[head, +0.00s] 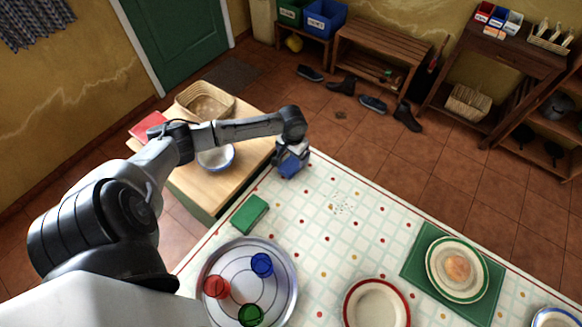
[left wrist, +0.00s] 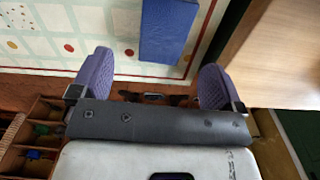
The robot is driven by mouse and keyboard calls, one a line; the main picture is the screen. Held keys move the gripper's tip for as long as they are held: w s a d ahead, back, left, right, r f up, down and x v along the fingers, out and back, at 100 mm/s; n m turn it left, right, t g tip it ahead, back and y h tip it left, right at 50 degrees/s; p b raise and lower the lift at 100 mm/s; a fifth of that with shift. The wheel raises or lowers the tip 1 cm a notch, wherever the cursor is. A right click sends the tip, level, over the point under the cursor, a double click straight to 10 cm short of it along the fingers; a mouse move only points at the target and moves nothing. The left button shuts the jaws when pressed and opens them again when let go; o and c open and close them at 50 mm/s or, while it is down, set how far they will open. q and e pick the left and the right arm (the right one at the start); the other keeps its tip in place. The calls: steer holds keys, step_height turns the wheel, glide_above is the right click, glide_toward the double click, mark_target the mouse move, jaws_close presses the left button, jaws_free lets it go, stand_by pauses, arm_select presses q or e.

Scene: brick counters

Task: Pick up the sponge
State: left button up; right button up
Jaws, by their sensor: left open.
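A flat blue block (left wrist: 170,30), which looks like the sponge, lies on the checked tablecloth in the left wrist view. My left gripper (head: 290,168) is over the far left corner of the table in the head view, pointing down. In the left wrist view its two fingers (left wrist: 152,78) are wide apart with nothing between them, and the block lies beyond the tips. In the head view the gripper hides much of that corner; only a blue patch shows there. A green block (head: 249,214) lies near the table's left edge. My right gripper is not in view.
A metal tray (head: 210,308) with red, blue and green cups stands at the near left. A red-rimmed plate (head: 346,312) and a green mat (head: 418,255) with a plate are to the right. A wooden counter (head: 240,185) with a bowl adjoins. The table's middle is mostly clear.

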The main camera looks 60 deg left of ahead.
mark_target(291, 164)
arm_select(q)
steer(key=shift+f, duration=0.6)
steer(key=shift+s+a+f+b, duration=0.15)
steer(key=shift+f+b, duration=0.6)
steer(key=shift+f, duration=1.8)
steer(key=shift+c, duration=0.2)
steer(key=shift+c, duration=0.8)
steer(key=c, duration=0.8)
steer(key=shift+r, duration=0.2)
